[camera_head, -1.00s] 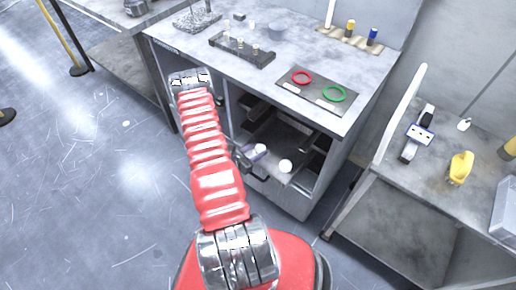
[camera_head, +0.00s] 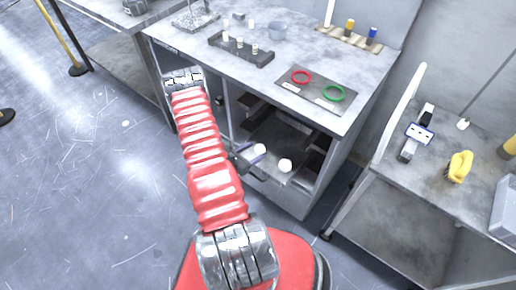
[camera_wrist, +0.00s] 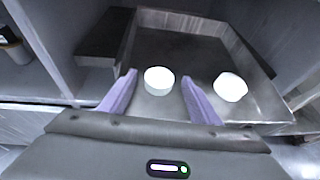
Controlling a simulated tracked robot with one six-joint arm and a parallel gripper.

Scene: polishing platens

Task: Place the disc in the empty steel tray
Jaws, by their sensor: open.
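Two white discs lie in a steel tray (camera_wrist: 185,45) inside the open cabinet. In the wrist view the left disc (camera_wrist: 158,81) sits between my open fingertips (camera_wrist: 158,76), with a visible gap to the right finger; contact on the left cannot be told. The other disc (camera_wrist: 230,87) lies to the right, outside my fingers. In the head view my gripper (camera_head: 254,154) reaches into the cabinet, beside the left disc (camera_head: 259,149); the right disc (camera_head: 285,165) is clear of it. No empty steel tray can be made out with certainty.
A dark block (camera_wrist: 105,38) stands at the tray's left. The cabinet walls hem in the tray. Above is a bench top (camera_head: 190,48) with a pegged dark rack (camera_head: 240,52) and a mat with red and green rings (camera_head: 318,92). Open floor lies left.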

